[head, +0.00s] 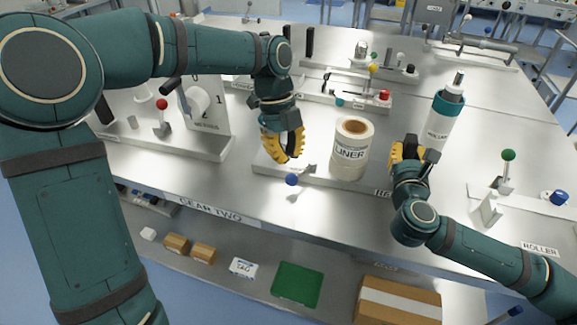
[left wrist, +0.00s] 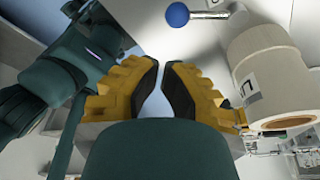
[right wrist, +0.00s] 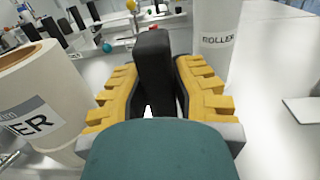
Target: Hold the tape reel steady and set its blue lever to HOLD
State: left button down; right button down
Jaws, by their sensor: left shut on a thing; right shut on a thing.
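The tape reel (head: 347,160) is a cream roll marked LINER, upright on a grey base plate (head: 262,166). It also shows in the left wrist view (left wrist: 268,75) and right wrist view (right wrist: 38,90). The lever's blue ball (head: 292,179) sticks out at the plate's front left; it also shows in the left wrist view (left wrist: 176,14). My left gripper (head: 284,158) is beside the reel, left of it and apart from the ball; what its jaws hold is hidden. My right gripper (head: 396,150) is right of the reel, shut on a black upright handle (right wrist: 154,70).
A white-and-teal ROLLER cylinder (head: 440,120) stands behind my right gripper. A red-knobbed lever (head: 162,104) stands at the left, a green-knobbed lever (head: 508,156) at the right. A low fixture with a yellow ball (head: 372,69) is behind the reel.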

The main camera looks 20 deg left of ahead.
jog(key=shift+f, duration=0.45)
jog(key=shift+r+p, duration=0.4)
jog(key=shift+r, duration=0.05)
dwell(0.3)
jog(key=c, duration=0.9)
grip_release()
jog(key=shift+w, duration=0.1)
jog(key=shift+o, duration=0.2)
jog(key=shift+r, duration=0.1)
jog(key=s, duration=0.7)
jog(key=shift+s+d, duration=0.3)
